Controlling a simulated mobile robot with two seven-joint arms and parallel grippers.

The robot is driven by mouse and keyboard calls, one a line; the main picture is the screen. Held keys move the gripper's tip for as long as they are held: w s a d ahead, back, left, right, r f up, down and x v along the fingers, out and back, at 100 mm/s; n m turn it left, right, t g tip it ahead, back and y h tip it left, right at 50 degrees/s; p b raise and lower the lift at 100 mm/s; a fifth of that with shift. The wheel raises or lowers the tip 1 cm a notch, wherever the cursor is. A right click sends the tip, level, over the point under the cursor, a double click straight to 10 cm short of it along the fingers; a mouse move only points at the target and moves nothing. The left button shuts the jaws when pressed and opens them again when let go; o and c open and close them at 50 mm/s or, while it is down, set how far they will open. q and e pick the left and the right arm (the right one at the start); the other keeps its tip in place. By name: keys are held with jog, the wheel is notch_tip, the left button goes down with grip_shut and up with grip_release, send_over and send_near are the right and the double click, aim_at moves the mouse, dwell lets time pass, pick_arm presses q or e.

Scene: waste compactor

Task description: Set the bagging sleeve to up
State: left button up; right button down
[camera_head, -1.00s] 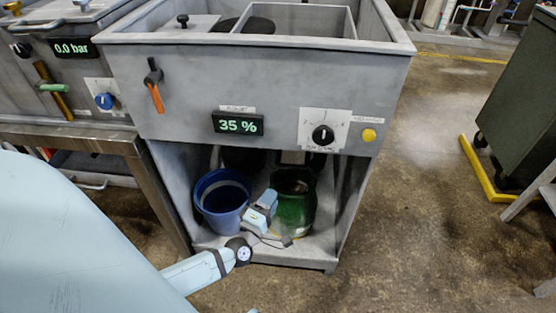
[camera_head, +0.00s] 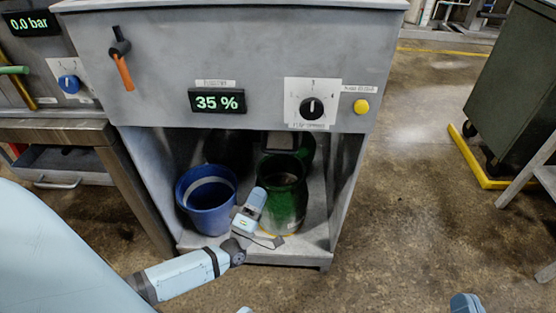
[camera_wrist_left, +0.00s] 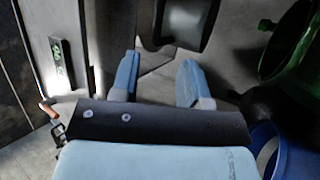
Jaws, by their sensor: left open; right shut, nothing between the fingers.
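The label for the bagging sleeve is not readable. A dark round part under the compactor body, partly hidden in shadow behind the buckets, may be the sleeve (camera_head: 278,141); a dark cylinder with a pale grey face also shows in the left wrist view (camera_wrist_left: 158,22). My left gripper (camera_head: 258,193) reaches into the open lower bay in front of the green bucket. In the left wrist view its two pale blue fingers (camera_wrist_left: 158,78) are apart with nothing between them, just short of the dark cylinder. A blue-grey tip of my right gripper (camera_head: 466,303) shows at the bottom edge, shut and empty.
A blue bucket (camera_head: 207,200) and a green bucket (camera_head: 286,205) stand in the bay. Above are an orange-handled lever (camera_head: 122,67), a 35 % display (camera_head: 217,101), a black knob (camera_head: 312,108) and a yellow button (camera_head: 361,107).

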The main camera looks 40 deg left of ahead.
aim_at(279, 151)
pick_arm(q)
jog(key=b+x, duration=0.2)
jog(key=x, duration=1.1)
jog(key=shift+w+r, duration=0.25)
jog(key=shift+r, duration=0.05)
pick_arm(e)
notch_tip(279, 151, down, 4)
jog(key=shift+a+n+g, duration=0.15)
jog(key=shift+n+g, duration=0.15)
jog(key=shift+g, duration=0.7)
pick_arm(q)
grip_shut()
pick_arm(e)
jog(key=shift+r, duration=0.2)
